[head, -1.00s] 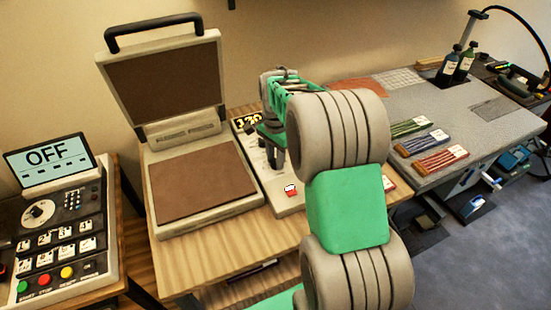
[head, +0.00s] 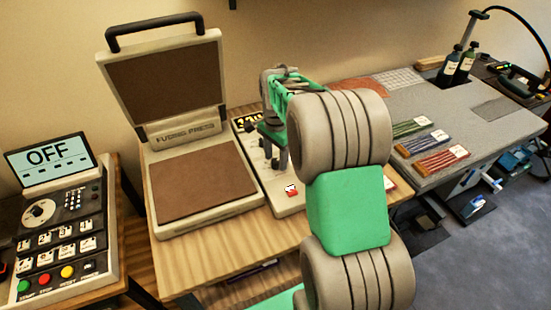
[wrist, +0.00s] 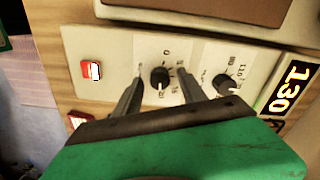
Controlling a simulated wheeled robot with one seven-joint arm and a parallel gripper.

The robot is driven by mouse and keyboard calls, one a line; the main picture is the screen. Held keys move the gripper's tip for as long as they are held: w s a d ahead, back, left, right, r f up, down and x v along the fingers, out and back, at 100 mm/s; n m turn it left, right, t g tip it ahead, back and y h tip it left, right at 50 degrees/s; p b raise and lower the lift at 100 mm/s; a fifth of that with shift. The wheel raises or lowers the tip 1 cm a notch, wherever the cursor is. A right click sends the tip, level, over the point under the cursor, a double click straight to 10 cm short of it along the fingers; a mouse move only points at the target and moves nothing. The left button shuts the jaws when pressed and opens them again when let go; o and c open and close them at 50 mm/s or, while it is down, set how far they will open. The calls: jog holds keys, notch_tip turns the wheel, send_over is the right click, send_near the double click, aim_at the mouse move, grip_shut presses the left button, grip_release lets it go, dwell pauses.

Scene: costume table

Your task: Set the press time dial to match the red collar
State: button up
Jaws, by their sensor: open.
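My gripper (wrist: 160,73) is open, with one finger on each side of a black dial (wrist: 160,78) on the press's control panel. The dial has a scale with small numbers around it, including 0 and 20. I cannot tell whether the fingers touch it. My gripper (head: 273,152) also shows over the panel in the head view, partly behind my arm. A second black dial (wrist: 222,84) has a scale with higher numbers. A reddish bundle with a white tag (head: 440,160) lies on the grey table; I cannot tell whether it is the red collar, and its tag is too small to read.
The fusing press (head: 205,205) stands open left of the panel. A display (wrist: 289,92) reads 130. A red switch (wrist: 92,71) sits on the panel. Green (head: 409,127) and blue (head: 424,140) bundles lie near the reddish one. A control box (head: 60,220) at far left shows OFF.

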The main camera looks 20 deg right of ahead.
aim_at(275, 161)
notch_tip(275, 161, up, 7)
jog(key=shift+r+b, duration=0.1)
jog(key=shift+b, duration=0.3)
jog(key=shift+a, duration=0.1)
